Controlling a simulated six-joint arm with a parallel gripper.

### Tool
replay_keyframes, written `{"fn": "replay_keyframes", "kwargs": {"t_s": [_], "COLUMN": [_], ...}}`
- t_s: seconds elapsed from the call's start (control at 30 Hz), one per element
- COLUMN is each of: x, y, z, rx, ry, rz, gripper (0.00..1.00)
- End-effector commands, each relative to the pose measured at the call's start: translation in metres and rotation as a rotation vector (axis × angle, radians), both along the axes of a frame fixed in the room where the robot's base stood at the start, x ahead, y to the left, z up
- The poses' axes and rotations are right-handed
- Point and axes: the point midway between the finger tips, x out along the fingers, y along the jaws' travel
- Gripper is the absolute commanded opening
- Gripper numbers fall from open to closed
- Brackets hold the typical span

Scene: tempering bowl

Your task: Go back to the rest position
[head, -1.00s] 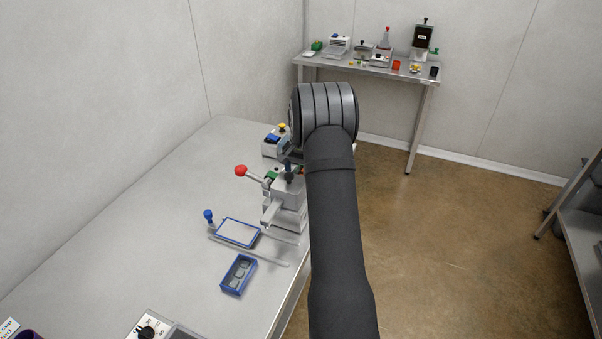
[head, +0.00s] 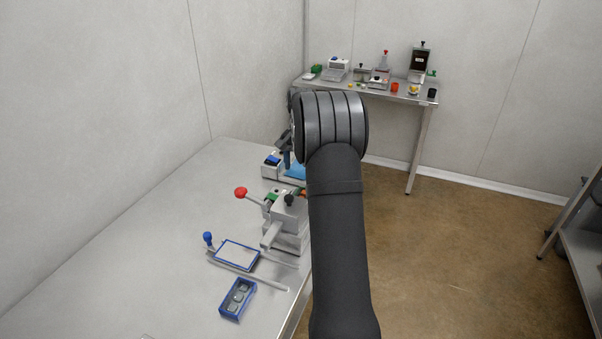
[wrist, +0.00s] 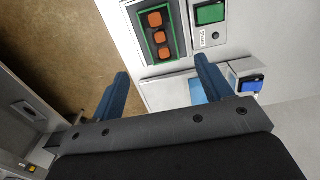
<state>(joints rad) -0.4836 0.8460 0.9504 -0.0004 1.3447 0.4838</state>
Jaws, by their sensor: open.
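My gripper (wrist: 160,85) is open, with two blue fingers spread apart and nothing seen between them. In the wrist view it hangs above a pale machine (wrist: 180,15) that has a green-edged tray of orange pieces (wrist: 157,35) and a green screen. In the head view my dark arm hides most of the gripper; only a small part shows left of the arm's round joint. Below it stands a grey machine (head: 285,225) with a red-knobbed lever (head: 241,192). The gripper looks apart from both.
A blue-framed plate (head: 237,254) and a blue tray of grey pieces (head: 237,298) lie on the near metal table (head: 170,250). A small device with a blue top (head: 272,160) stands farther back. A back table (head: 425,102) holds several instruments. Open floor lies right.

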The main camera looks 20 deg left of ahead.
Motion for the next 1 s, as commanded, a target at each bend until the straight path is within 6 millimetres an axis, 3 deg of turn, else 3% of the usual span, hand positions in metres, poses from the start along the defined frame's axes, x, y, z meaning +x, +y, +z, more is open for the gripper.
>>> {"fn": "replay_keyframes", "kwargs": {"t_s": [0.3,0.47,1.0], "x": [0.000,-0.001,-0.001], "y": [0.000,0.000,0.000], "z": [0.000,-0.010,-0.111], "rx": [0.000,-0.002,-0.002], "ry": [0.001,0.003,0.003], "rz": [0.000,0.000,0.000], "gripper": [0.72,0.72,0.72]}}
